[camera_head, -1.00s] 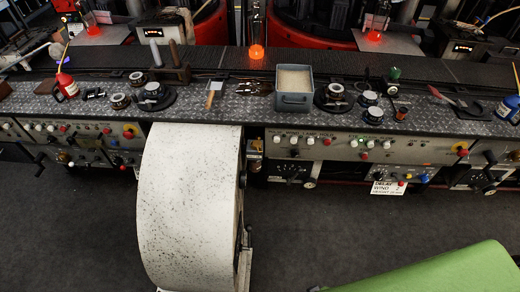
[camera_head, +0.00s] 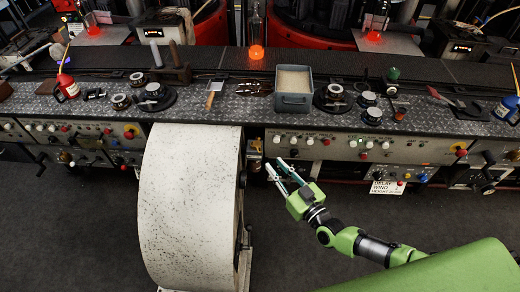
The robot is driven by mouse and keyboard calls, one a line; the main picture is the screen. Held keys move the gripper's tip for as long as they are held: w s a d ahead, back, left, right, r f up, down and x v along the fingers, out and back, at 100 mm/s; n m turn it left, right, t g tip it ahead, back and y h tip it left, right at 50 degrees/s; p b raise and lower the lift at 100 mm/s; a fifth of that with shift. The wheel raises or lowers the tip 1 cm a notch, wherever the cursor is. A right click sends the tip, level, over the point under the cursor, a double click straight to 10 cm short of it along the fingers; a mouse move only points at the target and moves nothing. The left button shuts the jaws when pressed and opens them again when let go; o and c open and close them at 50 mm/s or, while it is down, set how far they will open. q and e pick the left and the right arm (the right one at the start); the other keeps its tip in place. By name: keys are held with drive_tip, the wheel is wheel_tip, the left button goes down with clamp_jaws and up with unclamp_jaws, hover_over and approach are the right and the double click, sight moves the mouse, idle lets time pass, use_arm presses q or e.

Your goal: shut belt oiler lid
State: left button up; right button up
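A small brass-coloured fitting (camera_head: 254,146) sits at the front of the bench, just right of the big pale drum. It may be the belt oiler, but it is too small to tell, and I cannot make out whether a lid on it is up or down. My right gripper (camera_head: 276,165) is in front of the bench, below and right of this fitting. Its two fingers are apart and point up and left, with nothing seen between them. My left gripper is out of view.
The large speckled pale drum (camera_head: 190,205) stands left of my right gripper. The control panel (camera_head: 340,146) with knobs runs behind it. A grey box (camera_head: 293,101), a red oil can (camera_head: 67,87) and a blue one (camera_head: 506,108) stand on the bench. The floor (camera_head: 300,255) is clear.

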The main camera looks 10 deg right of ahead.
sight(260, 147)
drive_tip(key=b+x, duration=0.3)
drive_tip(key=x, duration=0.7)
drive_tip(key=shift+f+b, duration=0.15)
drive_tip(key=shift+b, duration=0.2)
drive_tip(key=shift+w, duration=0.1)
clamp_jaws()
